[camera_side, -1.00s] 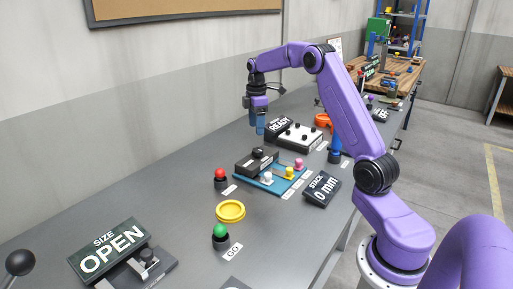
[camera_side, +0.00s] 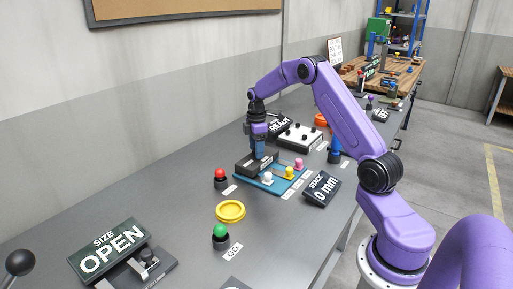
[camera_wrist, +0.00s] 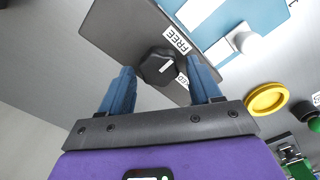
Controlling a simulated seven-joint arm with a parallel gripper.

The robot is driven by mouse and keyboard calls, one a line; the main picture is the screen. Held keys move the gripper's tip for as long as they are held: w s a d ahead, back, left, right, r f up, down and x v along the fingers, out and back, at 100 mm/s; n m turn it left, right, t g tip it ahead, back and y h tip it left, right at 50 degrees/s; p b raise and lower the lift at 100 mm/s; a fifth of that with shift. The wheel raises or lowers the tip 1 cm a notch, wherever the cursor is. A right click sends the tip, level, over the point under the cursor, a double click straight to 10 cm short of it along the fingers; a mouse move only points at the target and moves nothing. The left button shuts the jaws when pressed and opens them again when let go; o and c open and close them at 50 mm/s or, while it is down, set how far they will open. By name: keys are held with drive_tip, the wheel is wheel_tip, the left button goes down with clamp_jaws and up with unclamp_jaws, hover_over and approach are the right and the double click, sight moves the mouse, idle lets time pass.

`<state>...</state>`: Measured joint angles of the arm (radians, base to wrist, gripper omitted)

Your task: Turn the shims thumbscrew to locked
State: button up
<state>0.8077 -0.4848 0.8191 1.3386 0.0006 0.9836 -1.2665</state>
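The shims thumbscrew is a black faceted knob (camera_wrist: 157,68) with a pale pointer line, on a dark block (camera_wrist: 122,30) in the wrist view. A FREE label (camera_wrist: 177,40) lies beside it, and a second label (camera_wrist: 183,80) is partly hidden by the right finger. The pointer lies between these labels' directions, but its exact setting is unclear. My gripper (camera_wrist: 160,66) is open, with one blue finger on each side of the knob; contact is not visible. In the side view my gripper (camera_side: 258,156) is down at the block (camera_side: 245,166), hiding the knob.
A blue plate (camera_side: 273,187) with white, yellow and pink knobs adjoins the block. A red button (camera_side: 220,174), yellow dish (camera_side: 230,211) and green button (camera_side: 220,231) stand nearer. The STACK 0 mm sign (camera_side: 322,188) is to the right, and a white box (camera_side: 300,138) behind.

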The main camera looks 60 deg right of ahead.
drive_tip(key=c, duration=0.8)
drive_tip(key=shift+m, duration=0.4)
drive_tip(key=m, duration=0.4)
drive_tip(key=shift+d, duration=0.1)
drive_tip(key=m, duration=0.4)
drive_tip(key=shift+d+m, duration=0.1)
drive_tip(key=shift+m, duration=0.2)
drive_tip(key=m, duration=0.4)
drive_tip(key=shift+d, duration=0.1)
drive_tip(key=shift+m, duration=2.2)
drive_tip(key=o, duration=1)
